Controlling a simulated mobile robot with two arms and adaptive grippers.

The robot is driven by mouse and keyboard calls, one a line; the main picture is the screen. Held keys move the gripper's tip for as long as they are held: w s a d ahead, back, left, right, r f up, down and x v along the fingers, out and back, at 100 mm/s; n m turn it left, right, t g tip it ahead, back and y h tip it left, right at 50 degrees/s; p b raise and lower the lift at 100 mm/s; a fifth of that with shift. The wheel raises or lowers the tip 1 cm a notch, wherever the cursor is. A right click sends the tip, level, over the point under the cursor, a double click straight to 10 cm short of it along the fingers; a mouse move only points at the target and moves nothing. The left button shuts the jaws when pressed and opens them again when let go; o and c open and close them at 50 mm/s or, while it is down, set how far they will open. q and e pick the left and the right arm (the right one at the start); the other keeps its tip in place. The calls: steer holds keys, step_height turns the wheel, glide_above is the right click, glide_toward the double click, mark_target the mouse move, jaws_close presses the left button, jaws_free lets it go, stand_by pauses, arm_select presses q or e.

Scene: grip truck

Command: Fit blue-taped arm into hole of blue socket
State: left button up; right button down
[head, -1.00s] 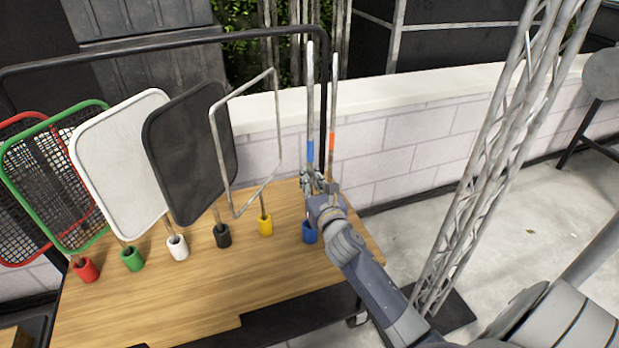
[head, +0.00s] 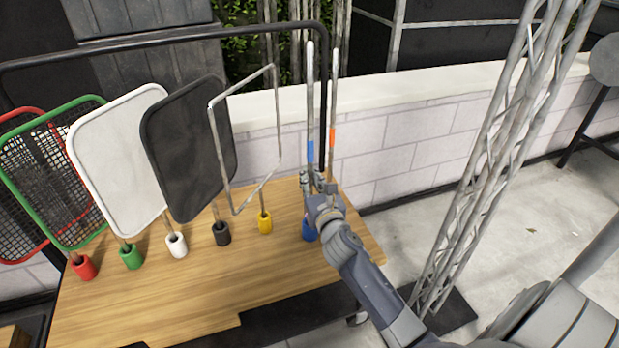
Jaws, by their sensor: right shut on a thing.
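The blue-taped arm (head: 310,110) is a thin grey metal rod with a blue band. It stands near upright at the back right of the wooden table. My right gripper (head: 317,184) is shut on it just below the blue tape. The blue socket (head: 307,231) is a small blue cup on the table, below the gripper and partly hidden by it. The rod's lower end is hidden behind my gripper, so I cannot tell whether it is in the socket's hole. My left gripper is not in view.
An orange-taped rod (head: 332,120) stands just right of the held one. Yellow (head: 265,223), black (head: 222,233), white (head: 177,245), green (head: 131,257) and red (head: 84,267) sockets line the wooden table (head: 200,295), with framed panels above. A metal truss (head: 480,170) stands at right.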

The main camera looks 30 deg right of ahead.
arm_select(q)
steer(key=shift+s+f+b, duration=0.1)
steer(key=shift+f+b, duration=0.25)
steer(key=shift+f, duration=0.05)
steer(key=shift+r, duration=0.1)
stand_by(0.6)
steer(key=shift+b, duration=0.3)
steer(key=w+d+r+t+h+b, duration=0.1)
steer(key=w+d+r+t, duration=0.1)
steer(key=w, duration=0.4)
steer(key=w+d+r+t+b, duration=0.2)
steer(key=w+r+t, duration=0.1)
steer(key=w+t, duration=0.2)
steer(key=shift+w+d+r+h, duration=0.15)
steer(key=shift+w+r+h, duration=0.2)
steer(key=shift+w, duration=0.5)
stand_by(1.6)
